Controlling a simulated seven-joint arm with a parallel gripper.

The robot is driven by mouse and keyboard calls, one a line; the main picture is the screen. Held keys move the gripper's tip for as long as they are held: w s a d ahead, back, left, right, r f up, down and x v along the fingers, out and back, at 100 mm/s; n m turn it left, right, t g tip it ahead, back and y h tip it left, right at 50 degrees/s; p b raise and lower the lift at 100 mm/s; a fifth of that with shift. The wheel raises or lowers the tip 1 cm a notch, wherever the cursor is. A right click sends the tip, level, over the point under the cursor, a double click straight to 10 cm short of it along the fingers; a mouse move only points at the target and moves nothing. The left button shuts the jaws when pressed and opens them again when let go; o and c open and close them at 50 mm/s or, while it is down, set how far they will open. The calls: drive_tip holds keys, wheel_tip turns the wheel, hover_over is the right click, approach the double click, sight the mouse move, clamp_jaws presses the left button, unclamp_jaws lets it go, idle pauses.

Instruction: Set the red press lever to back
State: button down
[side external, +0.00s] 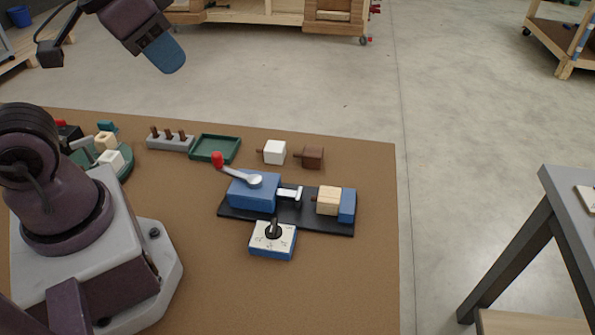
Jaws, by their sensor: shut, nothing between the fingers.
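The red-knobbed press lever (218,160) is on top of the blue press body (253,193). Its pale arm runs from a round pivot up and left to the red knob, which sticks out past the body's far left corner. The press stands on a black base (329,228). A pale ram (289,194) sticks out of the body to the right, apart from the wooden block (328,200). My gripper (168,55) is high at the upper left, well above and away from the lever. Its blue fingers look closed and empty.
A blue end block (347,206) stands beside the wooden block. A dial box (272,240) with a black knob sits in front. Behind are a green tray (215,148), a peg rack (170,142), a white block (274,152) and a brown block (312,157). The table's front right is clear.

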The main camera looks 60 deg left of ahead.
drive_tip(key=w+a+f+n+g, duration=0.5)
drive_tip(key=w+f+n, duration=0.35)
drive_tip(key=n, duration=0.85)
drive_tip(key=w+a+f+n+g, duration=0.5)
drive_tip(key=w+f+n, duration=0.35)
drive_tip(key=n, duration=0.95)
drive_tip(key=s+f, duration=0.7)
drive_tip(key=f, duration=0.1)
drive_tip(key=shift+a+f, duration=0.15)
drive_tip(key=shift+a, duration=0.15)
